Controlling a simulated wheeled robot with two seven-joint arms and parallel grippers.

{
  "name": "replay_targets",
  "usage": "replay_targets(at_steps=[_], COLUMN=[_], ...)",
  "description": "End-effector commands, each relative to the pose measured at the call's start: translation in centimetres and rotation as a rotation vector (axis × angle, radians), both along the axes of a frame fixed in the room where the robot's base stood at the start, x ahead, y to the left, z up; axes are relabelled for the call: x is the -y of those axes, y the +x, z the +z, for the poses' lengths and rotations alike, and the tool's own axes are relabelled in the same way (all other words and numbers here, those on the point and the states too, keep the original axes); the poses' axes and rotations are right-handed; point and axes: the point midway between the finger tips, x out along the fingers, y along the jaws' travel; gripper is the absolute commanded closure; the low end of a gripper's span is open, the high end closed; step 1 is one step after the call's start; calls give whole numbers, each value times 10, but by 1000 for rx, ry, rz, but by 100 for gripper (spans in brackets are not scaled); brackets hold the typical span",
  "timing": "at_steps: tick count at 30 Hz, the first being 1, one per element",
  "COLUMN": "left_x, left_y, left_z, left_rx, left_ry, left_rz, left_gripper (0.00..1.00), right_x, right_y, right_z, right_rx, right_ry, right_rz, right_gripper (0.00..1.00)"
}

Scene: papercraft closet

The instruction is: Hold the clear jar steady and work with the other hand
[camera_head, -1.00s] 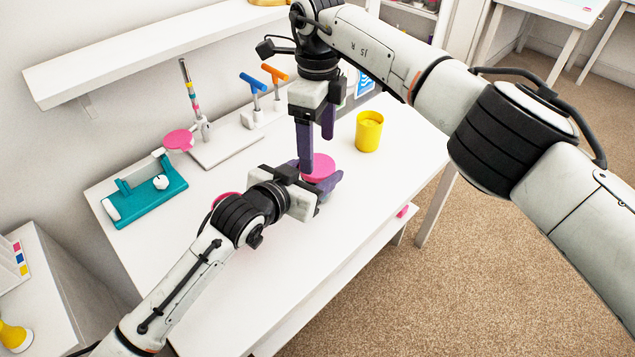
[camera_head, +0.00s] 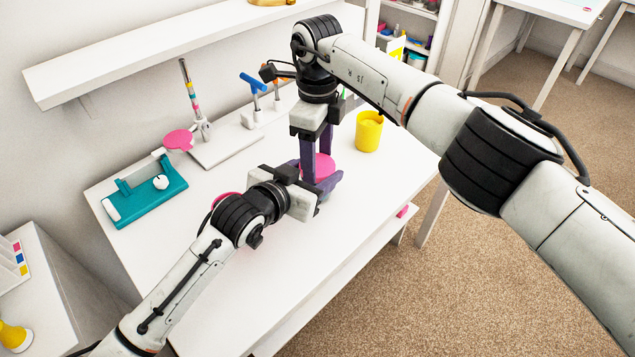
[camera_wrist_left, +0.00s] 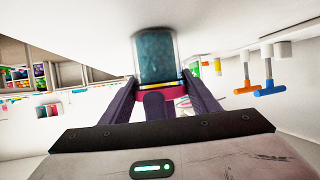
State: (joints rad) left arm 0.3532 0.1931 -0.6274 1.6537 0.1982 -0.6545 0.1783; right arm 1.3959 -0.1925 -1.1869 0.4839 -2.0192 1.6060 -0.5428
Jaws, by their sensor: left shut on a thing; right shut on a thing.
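The clear jar (camera_wrist_left: 156,57) shows teal contents in the left wrist view, where the picture is upside down and its base meets the white table. Its pink lid (camera_head: 325,167) shows in the head view; the jar body is hidden there. My left gripper (camera_head: 322,186) comes in from the left, low and level, its purple fingers shut around the jar. My right gripper (camera_head: 317,160) points straight down from above, its purple fingers shut on the pink lid. A purple finger also shows beside the lid in the left wrist view.
A yellow cup (camera_head: 368,131) stands close right of my right gripper. A teal tool (camera_head: 146,190), a stand with a pink disc (camera_head: 179,140) and a blue-handled tool (camera_head: 253,82) line the back. A pink item (camera_head: 225,197) is partly hidden behind my left arm.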

Motion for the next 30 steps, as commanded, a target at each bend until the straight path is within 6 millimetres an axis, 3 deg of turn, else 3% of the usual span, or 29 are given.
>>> replay_targets(at_steps=[4, 9, 30], left_x=[0, -1, -1], left_y=[0, 0, 1], left_z=[0, 0, 0], left_rx=[-1, -1, 0], left_ry=[1, 0, 2], left_rz=[0, 1, 2], left_gripper=[100, 100, 100], right_x=[0, 0, 0], right_y=[0, 0, -1], right_z=[0, 0, 0], right_rx=[1, 0, -2], right_ry=[0, -1, -2], right_rz=[-79, -352, -344], right_gripper=[70, 69, 70])
